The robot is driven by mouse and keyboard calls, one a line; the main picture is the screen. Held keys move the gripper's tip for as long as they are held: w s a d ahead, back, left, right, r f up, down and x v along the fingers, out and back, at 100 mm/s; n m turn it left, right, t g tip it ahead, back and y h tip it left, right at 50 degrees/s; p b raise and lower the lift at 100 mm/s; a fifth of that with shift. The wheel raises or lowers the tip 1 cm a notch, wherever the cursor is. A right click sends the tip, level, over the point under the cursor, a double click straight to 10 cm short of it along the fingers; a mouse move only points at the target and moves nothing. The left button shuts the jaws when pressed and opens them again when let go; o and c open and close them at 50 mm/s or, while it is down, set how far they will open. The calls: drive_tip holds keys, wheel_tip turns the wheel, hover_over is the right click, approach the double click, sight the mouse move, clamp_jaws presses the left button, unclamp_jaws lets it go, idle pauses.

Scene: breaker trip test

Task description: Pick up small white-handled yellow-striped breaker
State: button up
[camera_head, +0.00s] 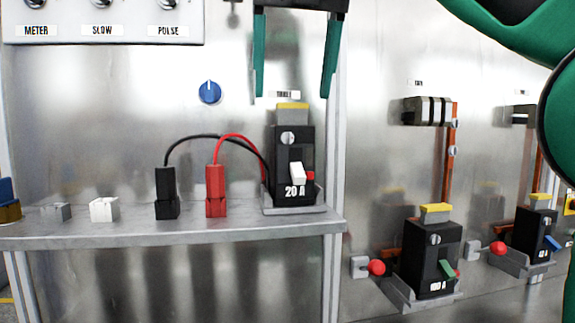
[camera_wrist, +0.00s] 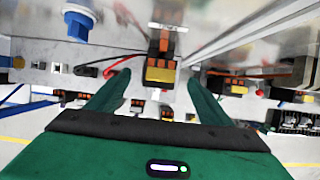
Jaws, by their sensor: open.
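The small breaker (camera_head: 292,160) is black with a yellow-striped top and a white handle, marked 20 A. It stands upright in a grey holder on the metal shelf, with a black and a red lead running to its left side. In the wrist view its yellow-striped top (camera_wrist: 160,74) shows between and beyond the fingertips. My gripper (camera_head: 294,95) is open, with green fingers pointing down on either side of the breaker's top, above it in the picture. The gripper also shows in the wrist view (camera_wrist: 156,82), with nothing between its fingers.
A black plug (camera_head: 167,193) and a red plug (camera_head: 216,191) stand on the shelf (camera_head: 130,234) left of the breaker. A larger green-handled breaker (camera_head: 430,258) and a blue-handled breaker (camera_head: 532,232) sit lower right. A blue knob (camera_head: 209,92) is on the wall panel.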

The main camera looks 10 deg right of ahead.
sight(289, 129)
drive_tip(key=shift+a+x, duration=0.15)
drive_tip(key=shift+x, duration=0.6)
drive_tip(key=shift+a+x, duration=0.1)
drive_tip(key=shift+x, duration=0.65)
drive_tip(key=shift+w+d+f, duration=0.1)
drive_tip(key=shift+f, duration=0.4)
drive_tip(key=shift+w+f, duration=0.1)
drive_tip(key=shift+w+x, duration=0.15)
drive_tip(key=shift+x, duration=1.15)
drive_tip(key=shift+w+x, duration=0.2)
drive_tip(key=shift+x, duration=1.1)
drive_tip(key=shift+d, duration=0.15)
drive_tip(key=c, duration=1.6)
drive_tip(key=shift+d+r, duration=0.1)
drive_tip(key=shift+r, duration=0.15)
